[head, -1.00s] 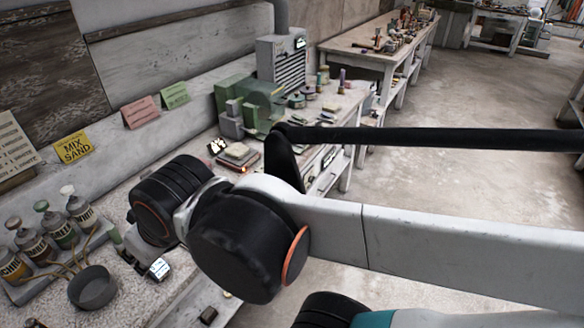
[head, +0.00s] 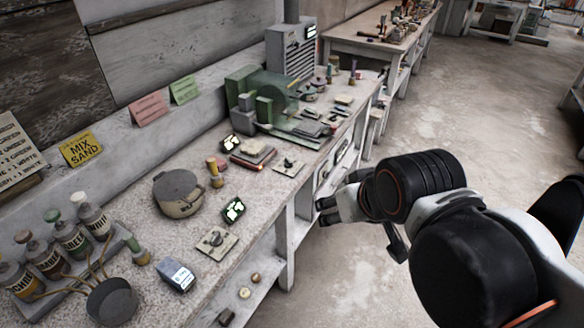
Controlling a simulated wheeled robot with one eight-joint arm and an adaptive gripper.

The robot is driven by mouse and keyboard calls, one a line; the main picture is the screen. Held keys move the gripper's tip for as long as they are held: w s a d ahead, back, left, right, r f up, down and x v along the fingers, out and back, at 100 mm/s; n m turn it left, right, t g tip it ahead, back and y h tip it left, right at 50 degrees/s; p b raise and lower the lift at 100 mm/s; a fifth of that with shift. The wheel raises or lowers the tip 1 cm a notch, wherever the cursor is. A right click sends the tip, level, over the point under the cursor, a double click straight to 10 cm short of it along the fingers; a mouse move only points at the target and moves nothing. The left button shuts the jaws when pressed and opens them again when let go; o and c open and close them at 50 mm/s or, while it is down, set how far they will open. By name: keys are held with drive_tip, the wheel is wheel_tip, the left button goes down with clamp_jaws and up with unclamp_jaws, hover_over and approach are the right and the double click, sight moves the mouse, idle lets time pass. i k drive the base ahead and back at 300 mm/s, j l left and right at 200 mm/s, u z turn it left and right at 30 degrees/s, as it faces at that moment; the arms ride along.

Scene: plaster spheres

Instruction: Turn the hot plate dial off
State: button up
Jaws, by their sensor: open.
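A flat slab (head: 253,152) with an orange-red glow at its front corner, likely the hot plate, lies mid-bench. A small plate with a dark knob (head: 289,165) is right of it. Another pale plate with a dark dial (head: 215,241) lies nearer, by the bench's front edge. I cannot tell which dial belongs to the hot plate, or how either is set. My gripper (head: 352,224) is open and empty, over the floor right of the bench, apart from both dials.
A lidded pot (head: 178,193), a lit display (head: 234,210), a blue-grey box (head: 178,277) and a dark pan (head: 112,302) crowd the near bench. Green machinery (head: 262,98) stands farther back. The floor (head: 480,110) at right is clear.

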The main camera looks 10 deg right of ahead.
sight(287, 164)
drive_tip(key=i+l+u, duration=0.25)
drive_tip(key=u, duration=0.15)
drive_tip(key=i+l+u, duration=0.4)
